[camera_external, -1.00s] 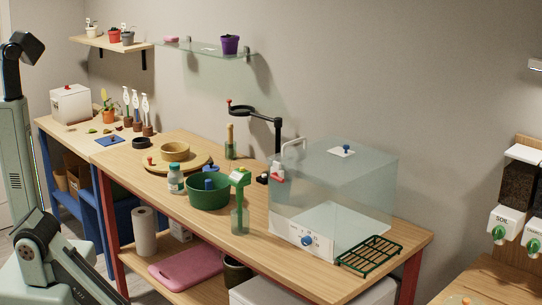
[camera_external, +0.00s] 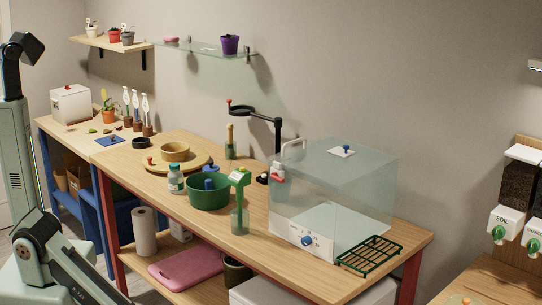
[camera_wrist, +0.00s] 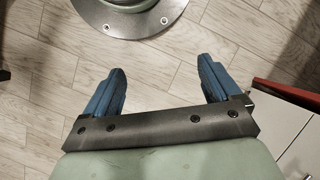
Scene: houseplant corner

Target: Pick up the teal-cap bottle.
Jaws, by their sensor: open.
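The teal-cap bottle (camera_external: 175,180) stands upright on the wooden workbench, just left of a green bowl. It has a white body with a teal label and a teal cap. My gripper (camera_wrist: 163,88) shows in the wrist view with its two blue fingers apart and nothing between them. It hangs over the tiled floor, away from the bench top. The external view does not show my gripper, only parts of my arm at the left and lower left. The bottle is not in the wrist view.
The green bowl (camera_external: 209,193) stands close to the bottle's right. A round wooden turntable (camera_external: 192,166) lies behind it. A green-topped clear holder (camera_external: 240,215) stands further right, then a clear box (camera_external: 345,195). The bench's front edge near the bottle is clear.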

